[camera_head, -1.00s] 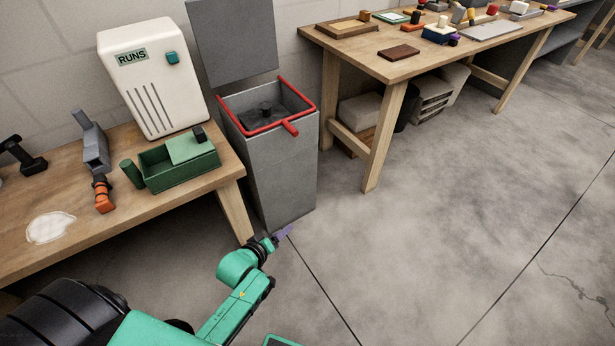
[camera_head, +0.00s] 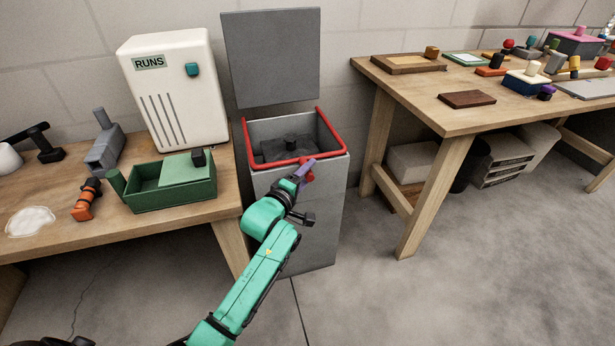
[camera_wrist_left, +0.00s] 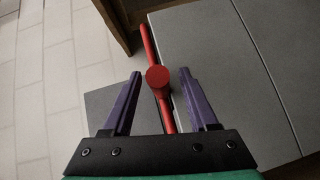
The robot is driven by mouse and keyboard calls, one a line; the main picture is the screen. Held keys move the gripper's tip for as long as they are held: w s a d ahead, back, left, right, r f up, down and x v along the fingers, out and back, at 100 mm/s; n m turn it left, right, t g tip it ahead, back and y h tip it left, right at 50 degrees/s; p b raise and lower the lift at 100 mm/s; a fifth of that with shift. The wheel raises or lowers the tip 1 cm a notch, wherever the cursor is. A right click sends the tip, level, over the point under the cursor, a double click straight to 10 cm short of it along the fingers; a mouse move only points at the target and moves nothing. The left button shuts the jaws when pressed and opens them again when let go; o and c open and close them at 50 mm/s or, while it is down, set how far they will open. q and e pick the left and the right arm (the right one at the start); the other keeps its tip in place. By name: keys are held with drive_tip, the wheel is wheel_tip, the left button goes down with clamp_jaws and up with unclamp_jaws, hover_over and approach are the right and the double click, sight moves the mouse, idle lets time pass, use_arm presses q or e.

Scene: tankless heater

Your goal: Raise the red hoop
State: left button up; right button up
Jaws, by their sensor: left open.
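The red hoop (camera_head: 341,147) lies around the top opening of the grey bin (camera_head: 320,220), whose lid (camera_head: 271,58) stands open behind it. The hoop has a short red handle (camera_head: 308,177) at its front. My left gripper (camera_head: 304,172) is at this handle, and its arm hides part of the bin's front. In the left wrist view the purple fingers of the left gripper (camera_wrist_left: 160,98) are open, one on each side of the round red handle end (camera_wrist_left: 157,77), with gaps on both sides. My right gripper is not in view.
A white box marked RUNS (camera_head: 178,90) and an open green box (camera_head: 165,185) stand on the left bench (camera_head: 150,225). A wooden table (camera_head: 420,100) with several small items stands to the right. The floor (camera_head: 460,270) at front right is clear.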

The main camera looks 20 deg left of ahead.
use_arm(q)
drive_tip(key=shift+w, duration=0.2)
clamp_jaws()
idle(1.3)
